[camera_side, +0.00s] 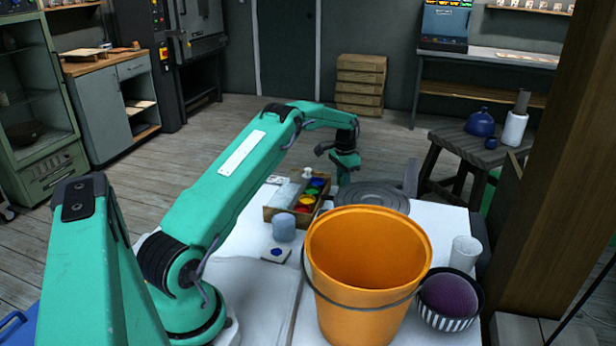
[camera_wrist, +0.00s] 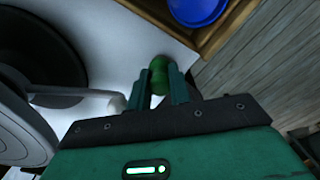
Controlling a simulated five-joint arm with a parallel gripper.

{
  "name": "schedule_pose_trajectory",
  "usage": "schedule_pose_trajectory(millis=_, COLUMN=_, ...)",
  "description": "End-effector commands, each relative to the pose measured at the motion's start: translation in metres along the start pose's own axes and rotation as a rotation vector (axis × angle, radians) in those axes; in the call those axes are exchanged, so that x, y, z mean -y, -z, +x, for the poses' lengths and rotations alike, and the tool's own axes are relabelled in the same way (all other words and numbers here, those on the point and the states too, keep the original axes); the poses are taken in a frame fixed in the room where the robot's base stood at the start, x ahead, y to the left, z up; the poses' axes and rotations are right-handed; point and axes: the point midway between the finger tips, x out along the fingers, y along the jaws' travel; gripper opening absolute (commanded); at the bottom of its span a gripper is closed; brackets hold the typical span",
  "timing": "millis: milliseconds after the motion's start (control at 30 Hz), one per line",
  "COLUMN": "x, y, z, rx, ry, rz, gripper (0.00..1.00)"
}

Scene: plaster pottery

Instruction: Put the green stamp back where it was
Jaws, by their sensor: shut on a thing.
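The green stamp (camera_wrist: 157,75) is between the two fingers of my gripper (camera_wrist: 160,86) in the wrist view. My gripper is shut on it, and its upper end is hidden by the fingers. White table surface shows around it; I cannot tell whether the stamp touches it. In the side view my gripper (camera_side: 345,172) is low behind the far right corner of the wooden box (camera_side: 272,214), and the stamp cannot be made out there. The box holds several round coloured things, with a blue one (camera_wrist: 196,8) at the end nearest my gripper.
A grey round disc (camera_side: 372,195) lies right of my gripper. A large orange bucket (camera_side: 365,255) stands in front, beside a striped bowl (camera_side: 450,303) and a white cup (camera_side: 465,252). A pale blue cylinder (camera_side: 284,228) stands near the box. The table edge is close to my gripper.

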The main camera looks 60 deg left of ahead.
Motion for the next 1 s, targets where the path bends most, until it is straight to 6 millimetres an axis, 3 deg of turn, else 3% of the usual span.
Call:
schedule_pose_trajectory(millis=367, x=0.0, y=0.0001, z=0.0028, rx=0.0, ry=0.0, rz=0.0, gripper=0.0)
schedule_pose_trajectory(millis=400, x=0.0001, y=0.0002, z=0.0029, rx=-0.001, ry=0.0, rz=0.0, gripper=0.24)
schedule_pose_trajectory(millis=500, x=0.0001, y=0.0001, z=0.0028, rx=-0.001, ry=0.0, rz=0.0, gripper=0.42)
schedule_pose_trajectory(millis=1000, x=0.0002, y=0.0003, z=-0.0051, rx=-0.001, ry=0.001, rz=0.0, gripper=0.42)
